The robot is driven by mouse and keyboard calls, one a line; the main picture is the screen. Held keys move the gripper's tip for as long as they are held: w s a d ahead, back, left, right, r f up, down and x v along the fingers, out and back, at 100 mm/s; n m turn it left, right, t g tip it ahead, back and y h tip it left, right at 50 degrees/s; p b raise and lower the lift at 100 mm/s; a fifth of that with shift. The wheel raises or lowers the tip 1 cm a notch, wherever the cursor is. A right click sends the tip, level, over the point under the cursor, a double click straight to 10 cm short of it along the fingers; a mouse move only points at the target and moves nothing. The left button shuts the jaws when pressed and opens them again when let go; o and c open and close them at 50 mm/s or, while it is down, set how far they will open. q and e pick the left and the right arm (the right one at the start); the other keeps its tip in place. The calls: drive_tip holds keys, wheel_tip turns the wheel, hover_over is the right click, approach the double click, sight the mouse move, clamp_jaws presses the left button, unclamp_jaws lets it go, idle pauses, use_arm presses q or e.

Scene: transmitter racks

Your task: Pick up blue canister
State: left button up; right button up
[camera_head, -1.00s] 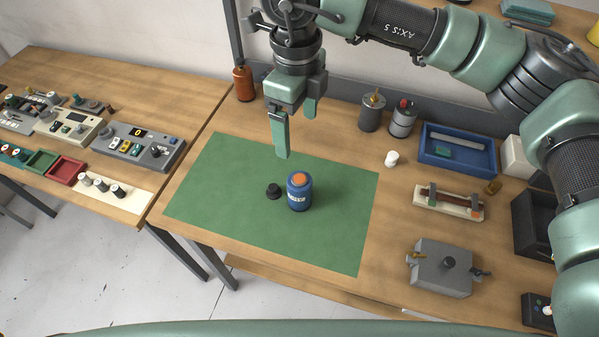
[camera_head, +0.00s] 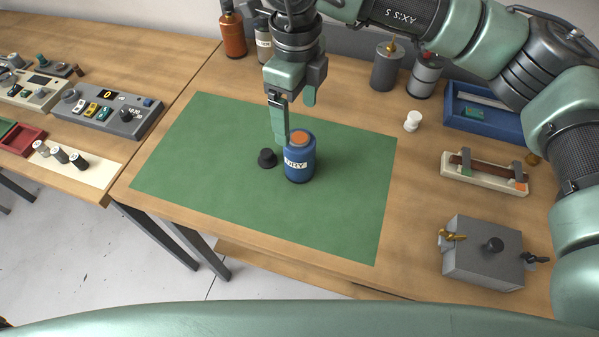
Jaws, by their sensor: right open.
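The blue canister (camera_head: 300,170) stands upright on the green mat (camera_head: 220,200). It has an orange top and a white label. My right gripper (camera_head: 293,118) points down just behind and above the canister. It is open, with one finger to the left of the canister's top and the other farther back. The left finger's tip overlaps the canister's upper left edge in the picture; I cannot tell whether they touch. Nothing is between the fingers. My left gripper is not in view.
A small black knob (camera_head: 267,158) sits just left of the canister. A grey box with valves (camera_head: 480,262), a fuse holder (camera_head: 485,176), a white knob (camera_head: 413,121) and a blue tray (camera_head: 490,131) are to the right. Bottles (camera_head: 232,36) stand at the back. The mat's front is clear.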

sight(297, 137)
wheel_tip(297, 137, down, 3)
drive_tip(key=shift+f+b, duration=0.2)
drive_tip(key=shift+b, duration=0.45)
drive_tip(key=shift+f+b, duration=0.4)
drive_tip(key=shift+f, duration=0.15)
drive_tip(key=shift+f+p, duration=0.35)
drive_tip(key=shift+f, duration=0.25)
drive_tip(key=f, duration=0.1)
drive_tip(key=f+p, duration=0.1)
drive_tip(key=f, duration=0.1)
drive_tip(key=f+p, duration=0.1)
drive_tip(key=f, duration=0.1)
drive_tip(key=shift+s+d+f, duration=0.15)
drive_tip(key=shift+d+f, duration=0.05)
drive_tip(key=shift+d, duration=0.1)
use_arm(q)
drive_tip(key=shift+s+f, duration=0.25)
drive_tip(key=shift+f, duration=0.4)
use_arm(e)
drive_tip(key=shift+f, duration=0.45)
drive_tip(key=shift+c, duration=0.4)
drive_tip(key=shift+r, duration=0.1)
drive_tip(key=c, duration=1.7)
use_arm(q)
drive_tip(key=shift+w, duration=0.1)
use_arm(e)
drive_tip(key=shift+r, duration=0.1)
